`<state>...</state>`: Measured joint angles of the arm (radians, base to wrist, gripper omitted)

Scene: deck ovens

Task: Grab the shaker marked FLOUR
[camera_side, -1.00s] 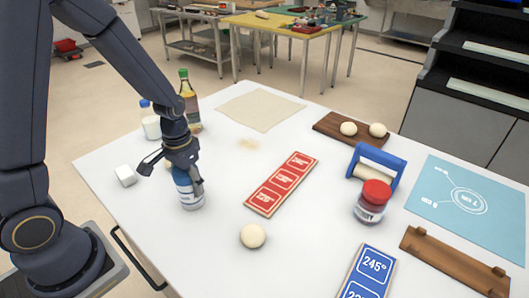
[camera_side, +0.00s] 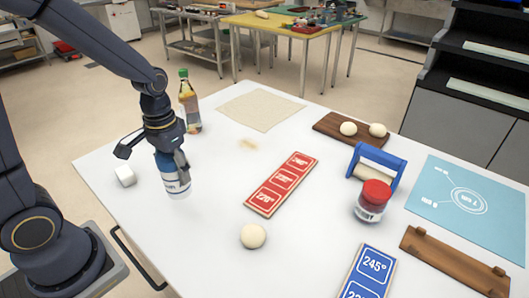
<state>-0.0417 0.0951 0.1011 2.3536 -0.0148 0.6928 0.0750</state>
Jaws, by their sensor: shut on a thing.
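My gripper (camera_side: 160,156) is shut on a white shaker with a blue upper part (camera_side: 177,183), near the left side of the white table. The fingers sit around its upper part and hide its top. The shaker is nearly upright and looks a little above the table. Its label is too small to read. Another shaker (camera_side: 372,202), clear with a red lid, stands at the right; its label cannot be read either.
A dough ball (camera_side: 253,236), a red temperature board (camera_side: 282,184) and a blue roller holder (camera_side: 376,168) lie to the right. The cloth (camera_side: 260,109) is at the back.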

